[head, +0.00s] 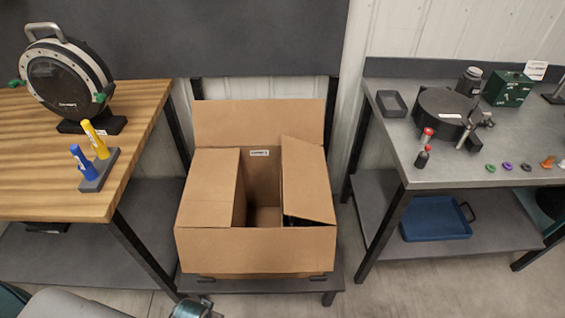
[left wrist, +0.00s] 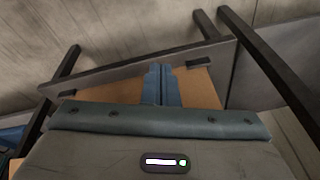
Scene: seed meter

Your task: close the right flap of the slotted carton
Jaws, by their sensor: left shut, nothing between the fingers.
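The slotted carton (head: 255,252) stands open between two tables. Its right flap (head: 308,180) is folded inward over the right part of the opening, slightly tilted, with a dark gap under its front edge. The left flap (head: 208,190) is folded inward over the left part. The back flap (head: 258,122) stands up. Between the side flaps the inside shows. In the left wrist view my left gripper (left wrist: 161,70) is shut and empty, with brown cardboard (left wrist: 112,93) behind it; I cannot tell whether they touch. My right gripper is not in view.
The carton rests on a low dark stand (head: 258,286). A wooden table (head: 60,180) is on the left, with a round device (head: 65,80). A grey table (head: 450,165) on the right holds several small items; a blue tray (head: 435,218) lies on its lower shelf.

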